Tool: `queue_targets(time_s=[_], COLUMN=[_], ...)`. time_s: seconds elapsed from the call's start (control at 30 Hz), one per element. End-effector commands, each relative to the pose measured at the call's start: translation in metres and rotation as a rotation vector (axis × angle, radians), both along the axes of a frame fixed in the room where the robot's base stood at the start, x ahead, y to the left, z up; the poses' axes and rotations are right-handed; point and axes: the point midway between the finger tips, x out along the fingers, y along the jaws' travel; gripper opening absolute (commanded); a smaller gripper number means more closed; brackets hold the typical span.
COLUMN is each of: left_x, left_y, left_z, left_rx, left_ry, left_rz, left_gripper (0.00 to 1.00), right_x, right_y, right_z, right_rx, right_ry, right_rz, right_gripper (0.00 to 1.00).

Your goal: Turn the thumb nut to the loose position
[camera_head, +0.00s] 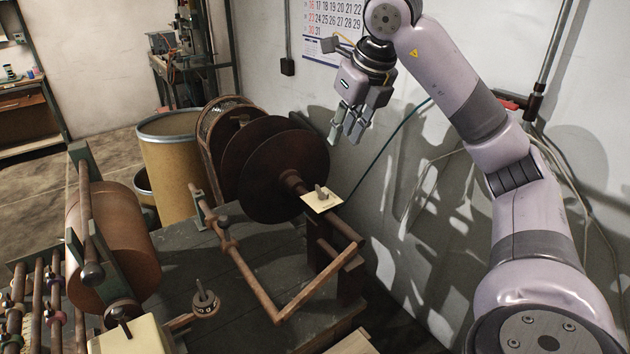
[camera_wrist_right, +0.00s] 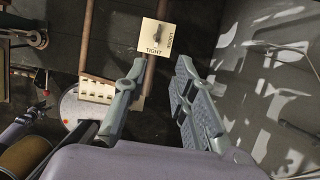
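The thumb nut (camera_head: 321,191) is a small grey wing-shaped knob on a pale square plate (camera_head: 326,206), at the end of the shaft in front of the dark discs. In the right wrist view the nut (camera_wrist_right: 158,36) stands in the middle of the plate (camera_wrist_right: 148,47). The plate reads TIGHT along its lower edge and LOOSE along its right edge; the nut's long side runs roughly up and down there. My right gripper (camera_head: 346,132) is above the plate and apart from it. Its fingers are spread and empty, as the right wrist view (camera_wrist_right: 160,68) shows. My left gripper is not in view.
Large dark discs (camera_head: 285,170) stand just behind the plate. A bent rusty bar frame (camera_head: 262,292) lies in front and below. A wall (camera_head: 425,180) with cables is close on the right. A brown drum (camera_head: 172,165) stands behind the bench.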

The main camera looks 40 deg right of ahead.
Motion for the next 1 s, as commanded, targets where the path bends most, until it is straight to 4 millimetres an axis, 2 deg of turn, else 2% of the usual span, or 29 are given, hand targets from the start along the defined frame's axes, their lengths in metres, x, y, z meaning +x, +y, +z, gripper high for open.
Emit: queue_targets(time_s=[0.03, 0.1, 0.23, 0.37, 0.53, 0.63, 0.8, 1.0], left_x=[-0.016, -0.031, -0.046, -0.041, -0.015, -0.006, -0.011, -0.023], left_y=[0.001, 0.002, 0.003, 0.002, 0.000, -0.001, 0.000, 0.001], left_z=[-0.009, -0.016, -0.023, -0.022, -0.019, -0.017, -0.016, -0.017], left_rx=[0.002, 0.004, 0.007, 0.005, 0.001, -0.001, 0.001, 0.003], left_ry=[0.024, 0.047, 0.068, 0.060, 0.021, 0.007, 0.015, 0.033], left_rz=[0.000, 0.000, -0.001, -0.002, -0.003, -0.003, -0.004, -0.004], left_gripper=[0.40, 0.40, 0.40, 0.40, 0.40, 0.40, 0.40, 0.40], right_x=[0.003, 0.008, 0.018, 0.028, 0.042, 0.050, 0.059, 0.063], right_y=[0.001, 0.001, 0.000, -0.002, -0.003, -0.003, -0.004, -0.005], right_z=[-0.013, -0.026, -0.050, -0.074, -0.108, -0.124, -0.145, -0.154], right_rx=[0.002, 0.003, 0.004, 0.003, 0.003, 0.005, 0.005, 0.003], right_ry=[0.007, 0.008, 0.010, 0.010, 0.009, 0.008, 0.005, 0.002], right_rz=[0.004, 0.005, 0.006, 0.006, 0.007, 0.007, 0.008, 0.009], right_gripper=[0.25, 0.25, 0.25, 0.25, 0.25, 0.25, 0.25, 0.25])
